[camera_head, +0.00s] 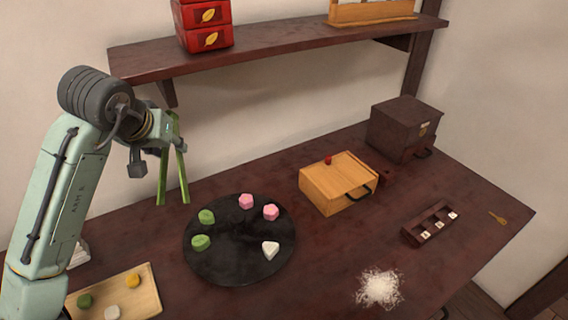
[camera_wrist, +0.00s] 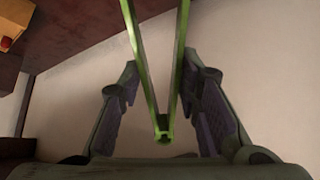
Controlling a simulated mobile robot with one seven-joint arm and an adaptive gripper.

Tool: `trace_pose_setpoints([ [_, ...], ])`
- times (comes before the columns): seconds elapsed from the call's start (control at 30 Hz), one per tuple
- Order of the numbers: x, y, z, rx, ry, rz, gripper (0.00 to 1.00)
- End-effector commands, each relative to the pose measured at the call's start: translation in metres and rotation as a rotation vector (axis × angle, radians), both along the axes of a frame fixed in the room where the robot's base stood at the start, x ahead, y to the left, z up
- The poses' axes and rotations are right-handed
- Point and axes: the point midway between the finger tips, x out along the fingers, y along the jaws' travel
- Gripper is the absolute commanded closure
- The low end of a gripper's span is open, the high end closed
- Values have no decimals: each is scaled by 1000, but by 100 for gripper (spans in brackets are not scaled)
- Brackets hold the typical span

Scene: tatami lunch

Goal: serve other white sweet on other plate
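A white sweet (camera_head: 270,250) lies at the lower right of the round black plate (camera_head: 240,274), with two pink sweets (camera_head: 246,201) and two green sweets (camera_head: 206,216). Another white sweet (camera_head: 112,313) lies on the light wooden board (camera_head: 146,300) at the lower left, beside yellow and green sweets. My gripper (camera_head: 170,124) is raised behind and to the left of the black plate. It holds green tongs (camera_head: 162,178), which also fill the middle of the wrist view (camera_wrist: 162,126). The tong legs are apart, with nothing between them.
A wooden box (camera_head: 325,190) with a red thing on top stands right of the plate. Behind it is a dark box (camera_head: 403,126). A small dark tray (camera_head: 430,224) and white shreds (camera_head: 380,288) lie at right. A shelf (camera_head: 270,43) with red boxes hangs above.

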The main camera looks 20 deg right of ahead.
Motion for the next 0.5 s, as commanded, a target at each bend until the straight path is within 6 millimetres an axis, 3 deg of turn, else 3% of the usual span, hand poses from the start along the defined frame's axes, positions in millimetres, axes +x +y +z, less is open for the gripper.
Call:
trace_pose_setpoints([
  [0.03,-10,-30,4,6,-7,-96,72],
  [0.2,-56,-118,10,20,-10,-420,72],
  [0.33,-98,-168,12,30,-8,-635,72],
  [0.5,-139,-204,12,38,0,-820,72],
])
